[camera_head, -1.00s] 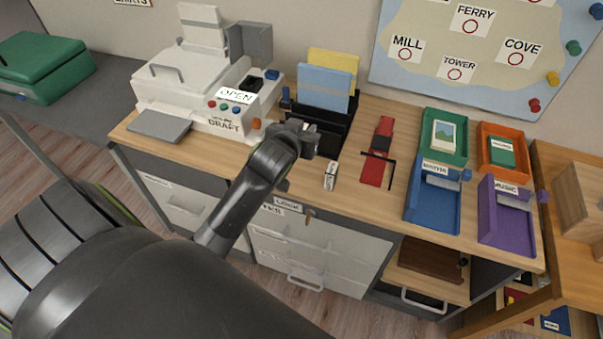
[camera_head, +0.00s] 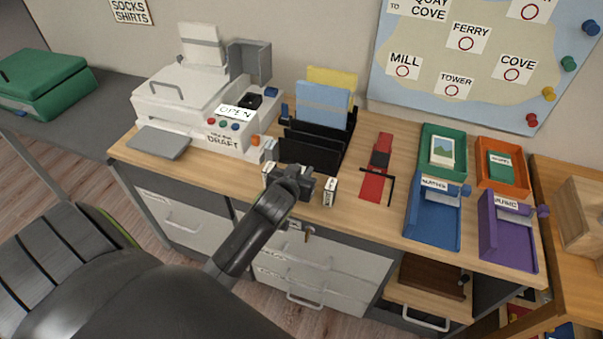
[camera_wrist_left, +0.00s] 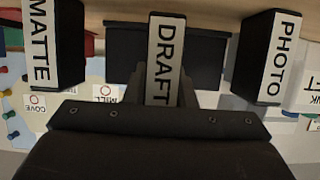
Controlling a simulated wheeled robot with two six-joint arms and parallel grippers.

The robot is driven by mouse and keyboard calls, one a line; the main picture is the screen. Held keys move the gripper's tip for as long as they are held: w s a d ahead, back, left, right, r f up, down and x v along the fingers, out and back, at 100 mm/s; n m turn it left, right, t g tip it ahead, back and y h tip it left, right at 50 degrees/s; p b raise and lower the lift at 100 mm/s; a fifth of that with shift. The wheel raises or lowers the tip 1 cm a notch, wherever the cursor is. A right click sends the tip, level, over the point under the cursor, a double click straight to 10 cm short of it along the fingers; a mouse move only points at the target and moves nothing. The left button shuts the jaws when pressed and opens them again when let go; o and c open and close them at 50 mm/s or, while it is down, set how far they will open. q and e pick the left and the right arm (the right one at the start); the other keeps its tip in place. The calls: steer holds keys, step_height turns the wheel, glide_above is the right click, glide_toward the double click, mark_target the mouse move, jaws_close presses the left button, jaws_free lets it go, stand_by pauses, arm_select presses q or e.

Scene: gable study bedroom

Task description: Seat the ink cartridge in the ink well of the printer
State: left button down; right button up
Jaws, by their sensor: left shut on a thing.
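My left gripper (camera_head: 302,178) is low over the front of the desk, in front of the black file rack. In the left wrist view the gripper (camera_wrist_left: 160,92) is shut on a black ink cartridge (camera_wrist_left: 164,62) whose white label reads DRAFT. A MATTE cartridge (camera_wrist_left: 45,45) and a PHOTO cartridge (camera_wrist_left: 272,58) stand on either side, apart from the fingers. The white printer (camera_head: 180,92) is at the back left, with an OPEN sign and a DRAFT label on its front. A dark opening (camera_head: 254,101) beside the sign looks like the ink well. My right gripper is not in view.
The black rack (camera_head: 310,152) with blue and yellow folders stands right of the printer. A red stapler-like tool (camera_head: 374,182), then green, orange, blue and purple trays, fill the right side. A grey printer tray (camera_head: 158,142) juts out at the desk's left front.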

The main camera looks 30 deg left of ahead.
arm_select(q)
steer(key=shift+f, duration=0.4)
steer(key=shift+f, duration=0.2)
steer(key=c, duration=1.2)
jaws_free()
steer(key=shift+f+b, duration=0.1)
steer(key=shift+b, duration=0.45)
steer(key=v, duration=1.7)
steer(key=shift+s+r, duration=0.15)
steer(key=shift+r, duration=0.15)
